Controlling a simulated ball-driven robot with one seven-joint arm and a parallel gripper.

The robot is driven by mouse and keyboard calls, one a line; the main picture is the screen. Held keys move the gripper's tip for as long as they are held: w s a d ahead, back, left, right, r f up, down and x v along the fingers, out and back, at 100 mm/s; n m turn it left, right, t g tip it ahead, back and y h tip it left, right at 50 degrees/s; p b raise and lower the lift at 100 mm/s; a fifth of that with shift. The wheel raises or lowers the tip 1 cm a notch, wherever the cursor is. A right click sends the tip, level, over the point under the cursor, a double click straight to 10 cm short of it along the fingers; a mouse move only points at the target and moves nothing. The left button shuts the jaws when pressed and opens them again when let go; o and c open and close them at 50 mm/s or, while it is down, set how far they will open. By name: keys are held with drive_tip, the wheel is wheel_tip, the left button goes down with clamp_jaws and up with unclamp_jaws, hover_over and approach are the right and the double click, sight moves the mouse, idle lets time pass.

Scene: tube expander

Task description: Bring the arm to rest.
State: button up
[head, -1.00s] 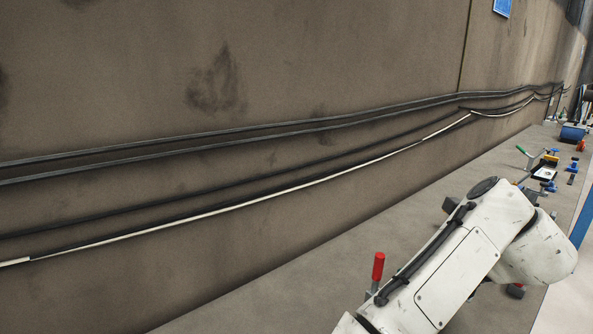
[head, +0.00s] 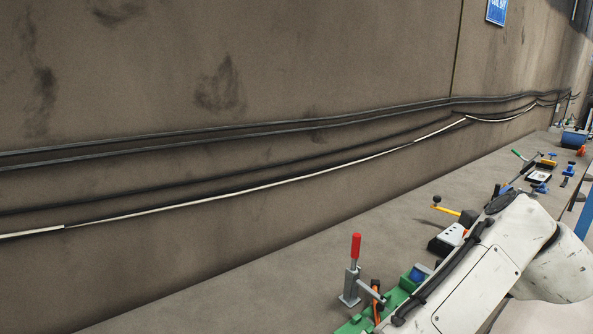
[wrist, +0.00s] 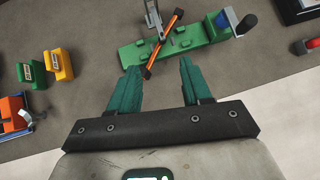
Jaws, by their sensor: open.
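My gripper (wrist: 163,86) shows in the wrist view with its two green fingers spread apart and nothing between them. It hangs above the front edge of the bench. A green tool base (wrist: 186,38) lies just beyond the fingertips, with an orange-and-black bar (wrist: 163,44) across it. In the head view my white arm (head: 487,262) reaches from the bottom toward the right, and the gripper itself is out of that frame. The green base (head: 395,299) is partly hidden behind the arm there.
A red-handled clamp (head: 355,262) stands on the bench by the green base. A yellow-handled tool (head: 447,209) and a black-and-white box (head: 448,238) sit behind my arm. Yellow (wrist: 58,65) and orange (wrist: 14,113) items lie left in the wrist view. The bench's left part is clear.

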drive_tip(key=s+d+f+n+g+h, duration=0.2)
drive_tip(key=s+d+f+n+h, duration=0.4)
drive_tip(key=s+d+f+n, duration=0.7)
drive_tip(key=s+a+f+n+g+y, duration=0.1)
drive_tip(key=s+a+f+n, duration=0.3)
drive_tip(key=s, duration=0.4)
drive_tip(key=s+a+f+n+g, duration=0.2)
drive_tip(key=s+a+f+n, duration=0.2)
drive_tip(key=s+f+n, duration=0.2)
drive_tip(key=s+a+f+n+g+y, duration=0.1)
drive_tip(key=s+a+f+n, duration=0.3)
drive_tip(key=s, duration=0.6)
wheel_tip(320, 180, down, 2)
drive_tip(key=n+g, duration=0.1)
drive_tip(key=n, duration=0.2)
drive_tip(key=shift+s+y, duration=0.3)
drive_tip(key=shift+s, duration=0.1)
